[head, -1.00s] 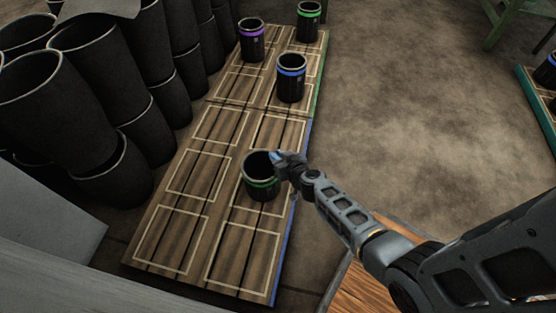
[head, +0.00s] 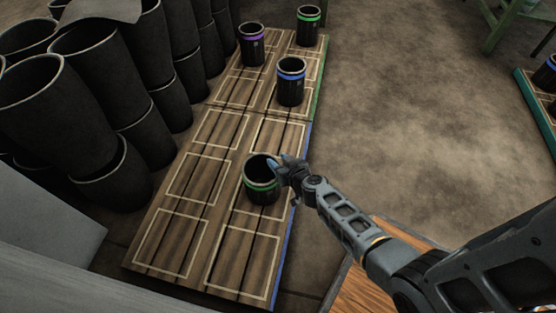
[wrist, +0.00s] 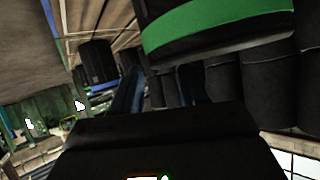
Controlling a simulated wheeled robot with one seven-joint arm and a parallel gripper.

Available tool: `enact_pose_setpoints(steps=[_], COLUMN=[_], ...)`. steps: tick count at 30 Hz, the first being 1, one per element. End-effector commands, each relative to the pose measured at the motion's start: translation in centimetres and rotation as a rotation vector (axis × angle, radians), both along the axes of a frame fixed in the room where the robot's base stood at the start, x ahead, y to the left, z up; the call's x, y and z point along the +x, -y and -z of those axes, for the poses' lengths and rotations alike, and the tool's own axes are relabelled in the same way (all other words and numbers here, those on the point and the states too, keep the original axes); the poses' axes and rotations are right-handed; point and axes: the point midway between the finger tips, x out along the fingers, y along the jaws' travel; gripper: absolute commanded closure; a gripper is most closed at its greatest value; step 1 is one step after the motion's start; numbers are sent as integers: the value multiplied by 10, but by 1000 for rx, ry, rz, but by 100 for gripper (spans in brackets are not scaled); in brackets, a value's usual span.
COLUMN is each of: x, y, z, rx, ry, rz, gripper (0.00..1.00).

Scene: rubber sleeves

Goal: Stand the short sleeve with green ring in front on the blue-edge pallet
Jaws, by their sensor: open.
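The short sleeve with green ring (head: 262,196) stands upright on the blue-edge pallet (head: 262,262), inside one of the white outlined cells along its right, blue-edged side. In the wrist view the sleeve (wrist: 215,30) fills the upper right, its green band showing large. My gripper (head: 279,167) is open at the right side of the sleeve's rim. In the wrist view its two blue fingers (wrist: 160,85) are spread with nothing between them. I cannot tell whether a finger still touches the sleeve.
Beyond, on the green-edged pallet, stand a blue-ringed sleeve (head: 290,91), a purple-ringed sleeve (head: 252,50) and another green-ringed sleeve (head: 308,32). Large black sleeves (head: 60,115) are stacked along the left. The floor (head: 400,120) to the right is open.

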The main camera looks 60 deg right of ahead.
Motion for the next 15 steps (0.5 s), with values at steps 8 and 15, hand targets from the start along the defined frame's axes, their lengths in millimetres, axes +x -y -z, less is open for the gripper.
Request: enact_pose_setpoints(steps=[8, 15], x=[-45, -77], y=[-22, -37], z=[-28, -45], rx=[1, 1], ry=[-2, -2], rz=[-2, 0], gripper=[57, 57])
